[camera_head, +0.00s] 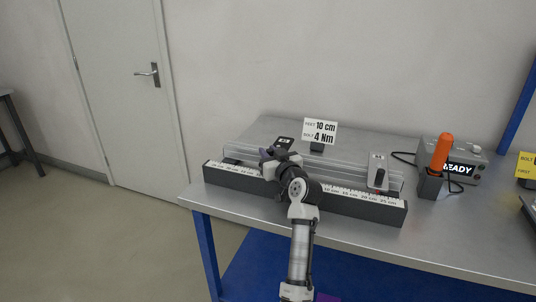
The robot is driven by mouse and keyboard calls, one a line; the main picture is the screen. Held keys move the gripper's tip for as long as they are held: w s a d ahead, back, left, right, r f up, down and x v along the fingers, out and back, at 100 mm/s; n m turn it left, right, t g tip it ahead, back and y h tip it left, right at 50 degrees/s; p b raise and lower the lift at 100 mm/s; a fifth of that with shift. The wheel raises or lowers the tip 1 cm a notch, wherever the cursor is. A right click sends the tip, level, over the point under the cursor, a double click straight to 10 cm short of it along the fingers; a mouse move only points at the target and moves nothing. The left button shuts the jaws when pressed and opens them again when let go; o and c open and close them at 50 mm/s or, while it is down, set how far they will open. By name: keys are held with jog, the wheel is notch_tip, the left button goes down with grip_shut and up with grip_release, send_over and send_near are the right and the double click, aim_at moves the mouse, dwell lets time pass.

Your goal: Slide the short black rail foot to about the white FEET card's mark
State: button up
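The white FEET card (320,132) stands on a small black block behind the rail and reads 10 cm, with 4 Nm on its BOLT line. A short black piece with a white mark (285,142), which looks like the black rail foot, shows on the rail just behind my gripper (268,158). My gripper is over the rail left of its middle, very close to this piece. I cannot tell whether they touch, or whether the fingers are open or shut. My wrist and arm hide the middle of the scale (360,205).
A taller grey foot (378,171) stands toward the rail's right end. Right of it are an orange-handled tool (441,152) in a black holder and a grey box reading READY (457,170), with a cable. A yellow card (526,168) is at the far right. The bench's front right is clear.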

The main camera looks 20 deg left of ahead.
jog(key=shift+o, duration=1.4)
jog(key=b+v, duration=0.3)
jog(key=v, duration=1)
jog(key=shift+s+d, duration=0.25)
jog(key=shift+s, duration=0.1)
